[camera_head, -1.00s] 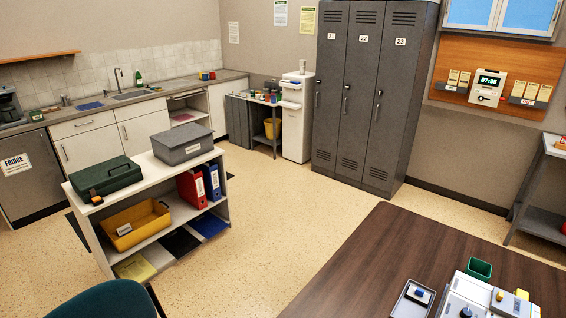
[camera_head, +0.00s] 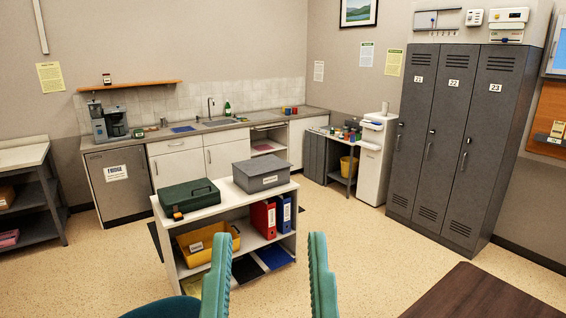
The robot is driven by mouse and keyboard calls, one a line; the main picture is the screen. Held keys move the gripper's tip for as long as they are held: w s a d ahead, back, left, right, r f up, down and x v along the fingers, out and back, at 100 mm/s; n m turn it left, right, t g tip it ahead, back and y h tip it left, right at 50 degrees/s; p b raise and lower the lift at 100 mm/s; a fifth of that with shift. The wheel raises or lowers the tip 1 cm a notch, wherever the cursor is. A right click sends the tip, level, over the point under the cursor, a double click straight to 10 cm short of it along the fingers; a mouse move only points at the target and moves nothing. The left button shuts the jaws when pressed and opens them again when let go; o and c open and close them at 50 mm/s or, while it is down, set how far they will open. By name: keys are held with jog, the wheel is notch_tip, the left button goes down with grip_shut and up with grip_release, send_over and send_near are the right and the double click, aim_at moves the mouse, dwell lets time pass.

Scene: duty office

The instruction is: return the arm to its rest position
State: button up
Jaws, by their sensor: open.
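My gripper (camera_head: 270,272) shows at the bottom centre of the head view. Its two teal fingers point upward and stand well apart. Nothing is between them except the view of the floor and the shelf behind. The rest of my arm is out of the frame.
A low white shelf unit (camera_head: 228,207) stands beyond the fingers, with a green case (camera_head: 189,198) and a grey box (camera_head: 262,175) on top. A dark wooden table (camera_head: 475,295) is at the lower right. Grey lockers (camera_head: 450,150) stand behind. The floor (camera_head: 375,245) between is clear.

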notch_tip(320, 180, up, 23)
jog(key=p, duration=1.7)
jog(key=shift+w+d+p, duration=0.25)
jog(key=shift+w+p, duration=0.15)
jog(key=shift+w, duration=0.05)
jog(key=shift+f, duration=0.15)
